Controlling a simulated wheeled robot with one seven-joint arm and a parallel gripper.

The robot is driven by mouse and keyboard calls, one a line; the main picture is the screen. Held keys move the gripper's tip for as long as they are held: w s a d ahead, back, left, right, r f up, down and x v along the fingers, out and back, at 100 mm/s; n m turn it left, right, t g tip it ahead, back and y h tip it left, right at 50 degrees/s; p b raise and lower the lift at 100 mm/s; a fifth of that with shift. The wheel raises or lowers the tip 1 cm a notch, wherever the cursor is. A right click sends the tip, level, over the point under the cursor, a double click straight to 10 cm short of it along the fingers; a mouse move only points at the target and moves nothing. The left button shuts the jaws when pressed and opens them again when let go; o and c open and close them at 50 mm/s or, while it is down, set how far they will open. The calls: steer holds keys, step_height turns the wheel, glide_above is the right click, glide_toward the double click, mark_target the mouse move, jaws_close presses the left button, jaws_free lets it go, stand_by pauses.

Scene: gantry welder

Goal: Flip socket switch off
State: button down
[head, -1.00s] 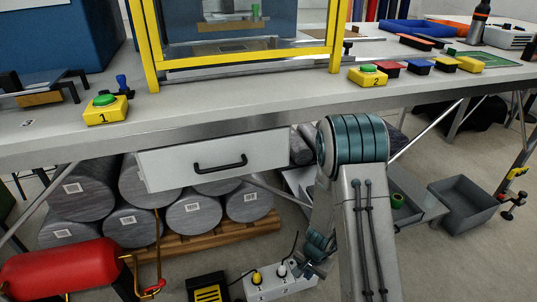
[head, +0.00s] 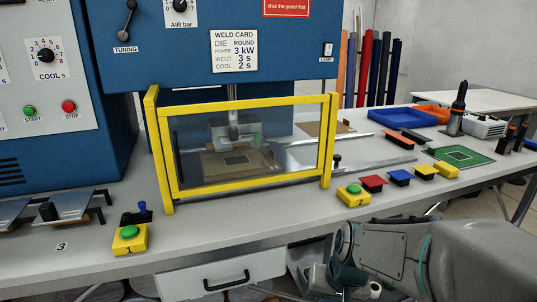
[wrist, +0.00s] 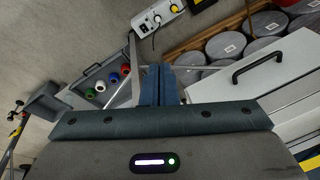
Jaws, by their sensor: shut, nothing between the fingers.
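The white socket strip (wrist: 145,24) lies on the floor at the top of the wrist view. A yellow plug (wrist: 175,8) and a white plug (wrist: 157,19) sit in it. Its switch is too small to make out, so I cannot tell its position. My gripper (wrist: 161,70) is shut and empty, with its fingers pointing towards the floor area below the strip in the picture. The fingers are apart from the strip. In the head view my arm covers the lower right, and the strip cannot be clearly made out there.
A white drawer (head: 222,275) with a black handle hangs under the bench, and it shows close to my gripper at right in the wrist view (wrist: 262,72). Grey cylinders (wrist: 225,45) lie beyond it. A grey tray (wrist: 92,73) with coloured rolls is at left.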

steer(key=s+d+r+p, duration=0.1)
steer(key=s+r+p, duration=0.1)
steer(key=r, duration=0.4)
steer(key=s+d+r+n+h+p, duration=0.1)
steer(key=s+d+r+p, duration=0.1)
steer(key=s+r, duration=0.3)
steer(key=shift+r+t+h+p, duration=0.3)
steer(key=shift+r+p, duration=0.55)
steer(key=shift+r, duration=0.1)
steer(key=shift+a, duration=0.2)
